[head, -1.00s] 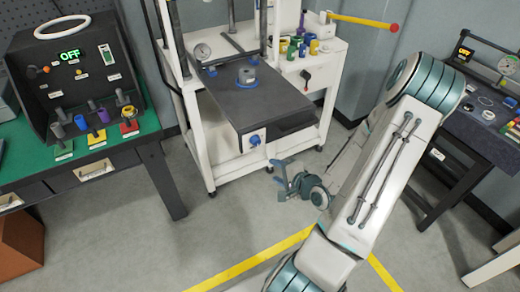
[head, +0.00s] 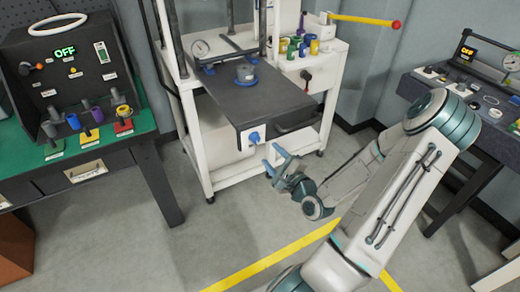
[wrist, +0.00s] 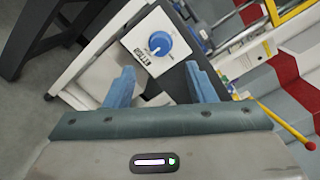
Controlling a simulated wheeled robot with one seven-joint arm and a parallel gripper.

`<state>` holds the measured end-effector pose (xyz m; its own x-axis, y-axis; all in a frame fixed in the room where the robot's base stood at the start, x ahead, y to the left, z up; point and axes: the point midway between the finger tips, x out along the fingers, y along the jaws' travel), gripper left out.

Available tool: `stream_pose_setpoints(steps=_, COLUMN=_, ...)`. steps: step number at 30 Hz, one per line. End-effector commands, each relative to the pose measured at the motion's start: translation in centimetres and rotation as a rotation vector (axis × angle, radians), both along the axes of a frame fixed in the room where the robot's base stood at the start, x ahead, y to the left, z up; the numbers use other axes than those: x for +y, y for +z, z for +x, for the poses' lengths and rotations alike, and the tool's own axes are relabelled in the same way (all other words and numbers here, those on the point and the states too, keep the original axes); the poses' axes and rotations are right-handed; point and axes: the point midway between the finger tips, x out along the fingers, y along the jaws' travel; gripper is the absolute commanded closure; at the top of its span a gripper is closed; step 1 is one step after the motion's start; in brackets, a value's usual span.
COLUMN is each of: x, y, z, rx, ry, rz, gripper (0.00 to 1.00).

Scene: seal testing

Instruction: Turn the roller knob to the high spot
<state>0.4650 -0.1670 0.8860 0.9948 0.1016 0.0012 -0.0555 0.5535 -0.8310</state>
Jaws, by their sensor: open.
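A blue knob (head: 254,137) sits on a white plate at the front end of the dark slab on the white test stand. It also shows in the wrist view (wrist: 158,43), on its plate with dark lettering that I cannot read surely. A small mark shows on the knob, but its setting is too small to read. My gripper (head: 275,160) is open and empty, just below and to the right of the knob in the head view. In the wrist view its two blue fingers (wrist: 160,82) stand apart with the knob beyond them, not touched.
A yellow bar with a red end (head: 365,21) juts out at right. A green bench (head: 115,132) stands left, a dark bench (head: 465,112) right. Grey floor lies between.

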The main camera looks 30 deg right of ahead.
Motion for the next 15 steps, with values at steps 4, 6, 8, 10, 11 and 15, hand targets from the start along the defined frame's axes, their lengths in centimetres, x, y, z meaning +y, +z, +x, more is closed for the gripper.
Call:
stream_pose_setpoints(steps=4, x=0.4, y=0.2, z=3.3, rx=-0.002, ry=0.002, rz=-0.001, gripper=0.50)
stream_pose_setpoints(steps=6, x=0.5, y=0.2, z=4.6, rx=-0.001, ry=0.003, rz=0.000, gripper=0.50)
stream_pose_setpoints(steps=8, x=0.6, y=0.2, z=5.6, rx=0.000, ry=0.002, rz=0.000, gripper=0.50)
stream_pose_setpoints(steps=10, x=0.7, y=0.2, z=6.5, rx=-0.001, ry=0.002, rz=-0.001, gripper=0.50)
stream_pose_setpoints(steps=11, x=0.7, y=0.2, z=6.8, rx=-0.001, ry=0.001, rz=-0.001, gripper=0.50)
stream_pose_setpoints(steps=15, x=0.8, y=0.1, z=7.7, rx=0.000, ry=0.000, rz=-0.001, gripper=0.50)
